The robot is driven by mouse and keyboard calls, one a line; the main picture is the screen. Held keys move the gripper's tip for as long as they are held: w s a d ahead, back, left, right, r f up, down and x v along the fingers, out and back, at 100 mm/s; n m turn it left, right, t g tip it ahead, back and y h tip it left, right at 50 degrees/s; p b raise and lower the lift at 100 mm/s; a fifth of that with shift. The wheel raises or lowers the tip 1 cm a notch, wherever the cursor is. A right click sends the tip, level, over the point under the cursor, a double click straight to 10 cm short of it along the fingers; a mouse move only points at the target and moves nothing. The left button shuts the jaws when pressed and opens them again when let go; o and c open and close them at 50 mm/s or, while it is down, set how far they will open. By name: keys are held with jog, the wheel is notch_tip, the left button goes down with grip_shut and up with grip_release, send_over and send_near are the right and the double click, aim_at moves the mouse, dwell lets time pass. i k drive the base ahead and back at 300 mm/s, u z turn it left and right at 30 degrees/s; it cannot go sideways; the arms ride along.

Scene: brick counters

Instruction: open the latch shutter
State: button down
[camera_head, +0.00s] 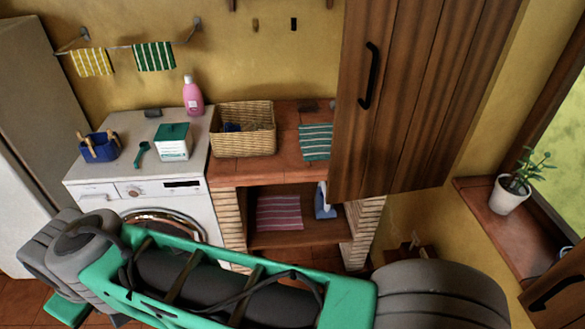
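A tall brown plank panel (415,90) hangs at the upper right, with a dark vertical handle (369,76) near its left edge. A second wooden panel (562,302) shows at the lower right corner below the window, with a dark bar handle (556,292); most of it is cut off by the frame edge. I cannot tell for certain which of these is the latch shutter, and no latch is clearly visible. My green and grey arm crosses the bottom of the view, apart from both panels. My gripper is not in view.
A potted plant (511,192) stands on the tiled window sill (485,205) at right. A washing machine (150,201) and brick counter (288,130) carry a wicker basket (243,141), pink bottle (193,97), white-green box (173,147) and blue caddy (99,147).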

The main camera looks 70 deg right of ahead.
aim_at(414, 76)
jog(key=u, duration=0.15)
jog(key=i, duration=1)
jog(key=z, duration=2.5)
